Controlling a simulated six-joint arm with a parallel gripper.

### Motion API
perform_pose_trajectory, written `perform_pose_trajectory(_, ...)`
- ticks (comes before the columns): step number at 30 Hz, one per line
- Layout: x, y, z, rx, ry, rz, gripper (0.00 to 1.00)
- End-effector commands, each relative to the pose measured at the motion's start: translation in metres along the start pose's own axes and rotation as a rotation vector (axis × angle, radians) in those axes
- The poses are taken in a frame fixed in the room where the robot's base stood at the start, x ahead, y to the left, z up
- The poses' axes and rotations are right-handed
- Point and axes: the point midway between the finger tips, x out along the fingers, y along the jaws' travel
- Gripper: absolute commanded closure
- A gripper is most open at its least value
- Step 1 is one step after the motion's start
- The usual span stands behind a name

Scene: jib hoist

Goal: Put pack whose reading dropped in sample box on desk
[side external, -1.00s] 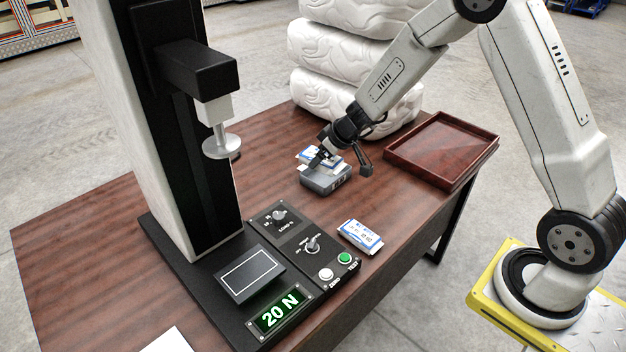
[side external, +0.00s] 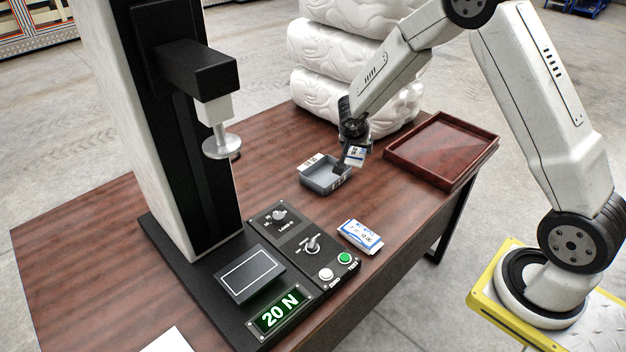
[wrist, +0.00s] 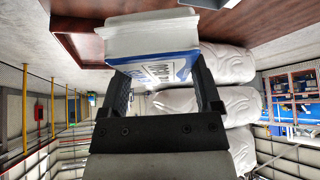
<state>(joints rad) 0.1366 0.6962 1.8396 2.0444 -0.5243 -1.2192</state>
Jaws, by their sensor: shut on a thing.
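My gripper (side external: 352,165) is shut on a white and blue pack (side external: 356,155), held tilted just right of the small grey box (side external: 318,187) and above the desk. In the wrist view the pack (wrist: 152,45) sits between both fingers, printed face partly showing. The grey box is open on top, with a pale label at its back left edge; its inside shows only partly. A second white and blue pack (side external: 361,236) lies on the desk beside the control panel. The tester's display (side external: 280,311) reads 20 N.
A red-brown tray (side external: 441,178), empty, stands at the desk's right end. White stacked padded bundles (side external: 345,55) rise behind the desk. The panel has a green button (side external: 344,258).

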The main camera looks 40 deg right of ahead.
Motion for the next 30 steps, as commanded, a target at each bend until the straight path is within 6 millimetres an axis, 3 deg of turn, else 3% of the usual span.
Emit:
perform_pose_trajectory(13,0.040,0.000,0.025,-0.003,0.000,-0.001,0.88)
perform_pose_trajectory(23,0.043,-0.002,0.026,-0.003,0.001,-0.003,0.88)
perform_pose_trajectory(30,0.056,-0.015,0.021,-0.002,0.001,-0.003,0.88)
